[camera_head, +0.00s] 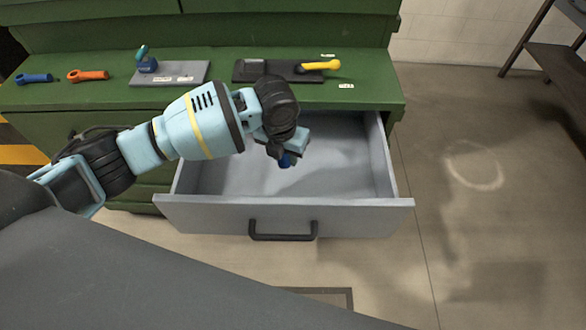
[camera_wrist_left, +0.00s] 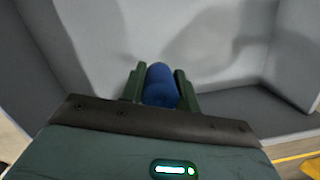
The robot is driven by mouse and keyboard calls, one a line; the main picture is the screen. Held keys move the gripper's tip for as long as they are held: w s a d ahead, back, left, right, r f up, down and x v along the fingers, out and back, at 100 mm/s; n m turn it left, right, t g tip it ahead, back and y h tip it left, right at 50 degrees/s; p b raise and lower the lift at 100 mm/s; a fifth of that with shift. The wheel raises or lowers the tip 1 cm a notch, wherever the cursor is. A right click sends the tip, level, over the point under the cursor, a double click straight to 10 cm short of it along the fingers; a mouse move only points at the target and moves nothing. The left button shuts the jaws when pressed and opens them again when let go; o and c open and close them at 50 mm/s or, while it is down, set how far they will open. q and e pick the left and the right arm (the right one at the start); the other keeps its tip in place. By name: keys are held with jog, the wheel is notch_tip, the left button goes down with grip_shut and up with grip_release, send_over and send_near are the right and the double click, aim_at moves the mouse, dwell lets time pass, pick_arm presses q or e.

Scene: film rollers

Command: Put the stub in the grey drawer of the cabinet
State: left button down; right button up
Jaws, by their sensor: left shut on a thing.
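My left gripper (camera_head: 284,158) reaches over the open grey drawer (camera_head: 285,218) of the green cabinet (camera_head: 110,95). It is shut on a small blue stub (camera_head: 286,160). In the left wrist view the rounded blue stub (camera_wrist_left: 161,86) sits between the two dark green fingers (camera_wrist_left: 161,88), with grey drawer walls around it. The drawer is pulled out and looks empty. How high the stub is above the drawer floor is hard to tell. My right gripper is not in view.
On the green top lie a blue tool (camera_head: 35,78), an orange tool (camera_head: 88,75), a grey plate (camera_head: 165,75) with a blue-teal item (camera_head: 146,62), and a dark plate (camera_head: 262,70) with a yellow tool (camera_head: 322,65). Open floor (camera_head: 470,220) lies to the right.

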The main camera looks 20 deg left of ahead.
aim_at(287, 183)
pick_arm(q)
jog(key=shift+d, duration=0.1)
jog(key=shift+f, duration=0.25)
jog(key=shift+w+f+b, duration=0.1)
jog(key=shift+f+b, duration=0.4)
jog(key=shift+f, duration=4.25)
jog(key=shift+f, duration=0.15)
jog(key=c, duration=1)
grip_release()
jog(key=shift+c, duration=0.2)
jog(key=shift+r, duration=0.2)
jog(key=r, duration=0.4)
jog(key=s+r+p, duration=0.1)
jog(key=r, duration=0.2)
jog(key=s+r, duration=0.1)
jog(key=r, duration=0.3)
jog(key=shift+r+p, duration=0.35)
jog(key=shift+p, duration=0.05)
jog(key=shift+a, duration=0.2)
